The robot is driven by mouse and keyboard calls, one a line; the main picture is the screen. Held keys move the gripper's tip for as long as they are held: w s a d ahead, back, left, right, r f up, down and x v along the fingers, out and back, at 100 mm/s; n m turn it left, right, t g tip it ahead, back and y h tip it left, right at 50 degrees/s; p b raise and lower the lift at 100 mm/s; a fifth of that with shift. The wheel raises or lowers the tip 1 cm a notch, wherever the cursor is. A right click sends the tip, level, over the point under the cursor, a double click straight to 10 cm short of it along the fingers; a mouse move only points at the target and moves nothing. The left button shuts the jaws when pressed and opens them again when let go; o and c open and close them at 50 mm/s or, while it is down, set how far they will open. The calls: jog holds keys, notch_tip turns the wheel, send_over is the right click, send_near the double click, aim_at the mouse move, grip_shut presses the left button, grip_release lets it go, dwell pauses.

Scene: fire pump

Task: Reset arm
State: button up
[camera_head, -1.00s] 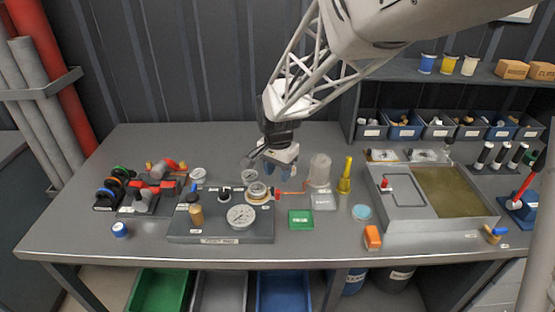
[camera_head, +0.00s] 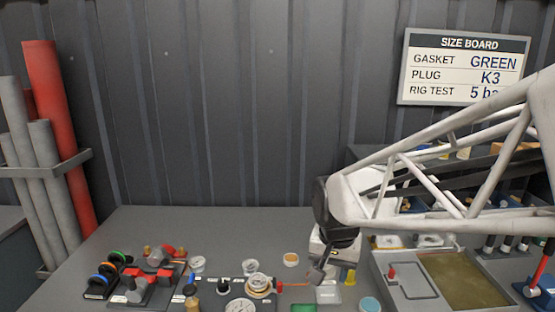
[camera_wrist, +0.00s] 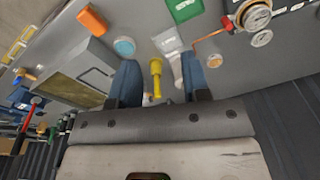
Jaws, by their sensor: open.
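My gripper (camera_wrist: 159,62) is open in the wrist view, its two blue fingers spread apart. Nothing is held between them. A yellow tool (camera_wrist: 156,78) shows between the fingers, on the bench below and apart from them. In the head view my gripper (camera_head: 318,272) hangs over the middle right of the bench, by the clear plate (camera_head: 328,293). The arm reaches in from the right, and its fingers are small and partly hidden there.
The metal tray (camera_head: 455,285) is to the right. A size board (camera_head: 463,68) hangs on the wall. The green box (camera_wrist: 184,9) and orange block (camera_wrist: 92,20) lie nearby.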

jog(key=s+d+r+n, duration=0.1)
jog(key=s+d, duration=0.2)
jog(key=s, duration=0.5)
jog(key=s+d+r+n+t, duration=0.1)
jog(key=s+d, duration=0.3)
jog(key=s, duration=0.4)
jog(key=shift+r+n, duration=0.25)
jog(key=shift+n, duration=0.45)
jog(key=shift+s+d, duration=0.1)
dwell(0.8)
